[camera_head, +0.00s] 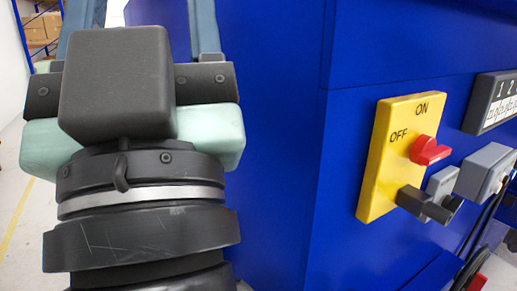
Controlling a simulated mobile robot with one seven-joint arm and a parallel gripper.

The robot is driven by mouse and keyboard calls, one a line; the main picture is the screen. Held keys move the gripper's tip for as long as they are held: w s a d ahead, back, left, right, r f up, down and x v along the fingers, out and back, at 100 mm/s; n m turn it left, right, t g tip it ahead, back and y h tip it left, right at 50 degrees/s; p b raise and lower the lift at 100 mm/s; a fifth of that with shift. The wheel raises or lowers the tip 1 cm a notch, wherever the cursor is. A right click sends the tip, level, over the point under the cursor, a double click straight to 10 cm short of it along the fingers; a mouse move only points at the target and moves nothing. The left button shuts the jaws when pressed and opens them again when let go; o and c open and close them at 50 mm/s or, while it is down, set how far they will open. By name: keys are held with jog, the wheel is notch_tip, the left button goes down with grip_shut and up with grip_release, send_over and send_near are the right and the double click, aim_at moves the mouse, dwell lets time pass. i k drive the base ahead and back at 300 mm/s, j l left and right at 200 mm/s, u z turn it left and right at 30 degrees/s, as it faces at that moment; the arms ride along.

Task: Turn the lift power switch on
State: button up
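The lift power switch is a red rotary knob (430,150) on a yellow plate (379,160), at the right of the head view. The plate is marked ON at the top and OFF at the left. I cannot tell for sure which mark the knob points to. My gripper (145,14) is at the left, well apart from the switch. Its two blue-grey fingers are spread wide, with nothing seen between them. The fingertips are cut off by the top edge of the picture.
The yellow plate is on a large blue machine housing (273,150), whose edge runs close to my gripper's right side. Shelves with cartons (40,27) stand far left.

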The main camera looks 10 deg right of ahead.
aim_at(425, 151)
jog(key=k+l+u, duration=0.45)
jog(key=k+l, duration=0.55)
